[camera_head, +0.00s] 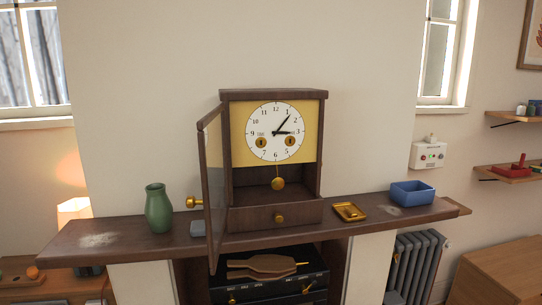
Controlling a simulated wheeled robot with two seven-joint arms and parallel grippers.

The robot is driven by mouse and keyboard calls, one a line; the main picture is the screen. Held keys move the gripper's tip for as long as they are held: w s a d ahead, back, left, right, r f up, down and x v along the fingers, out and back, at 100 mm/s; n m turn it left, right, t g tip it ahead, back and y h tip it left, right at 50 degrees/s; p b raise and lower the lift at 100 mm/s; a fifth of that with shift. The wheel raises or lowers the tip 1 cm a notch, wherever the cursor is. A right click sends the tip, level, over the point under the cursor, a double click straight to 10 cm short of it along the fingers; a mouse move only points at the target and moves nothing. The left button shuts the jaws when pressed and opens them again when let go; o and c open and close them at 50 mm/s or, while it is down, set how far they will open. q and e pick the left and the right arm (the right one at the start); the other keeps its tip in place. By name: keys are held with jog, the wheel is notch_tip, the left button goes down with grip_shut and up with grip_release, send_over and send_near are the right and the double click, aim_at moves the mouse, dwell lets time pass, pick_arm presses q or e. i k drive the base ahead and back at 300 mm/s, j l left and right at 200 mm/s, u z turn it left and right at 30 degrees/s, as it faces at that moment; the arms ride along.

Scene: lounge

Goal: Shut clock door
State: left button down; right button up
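The clock (270,188) is a dark wooden case on the mantel shelf, with a yellow panel, a white dial (274,132) and a brass pendulum (278,184) in its open lower part. Its glazed clock door (214,180) is hinged at the left side of the case and stands wide open, swung out toward me over the shelf's front edge. A brass knob (194,202) shows just left of the door. A small drawer with a brass knob (279,218) is below the pendulum and looks shut. Neither of my grippers is in view.
A green vase (159,208) stands left of the door on the mantel shelf (110,240). A brass tray (350,212) and a blue box (413,193) stand right of the clock. A dark chest (270,272) is below the shelf. The wall above is clear.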

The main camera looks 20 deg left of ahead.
aim_at(212, 145)
jog(key=i+j, duration=0.1)
jog(key=j, duration=0.65)
jog(key=i+j+u, duration=0.1)
jog(key=j, duration=0.3)
jog(key=i+j, duration=0.1)
jog(key=j, duration=0.3)
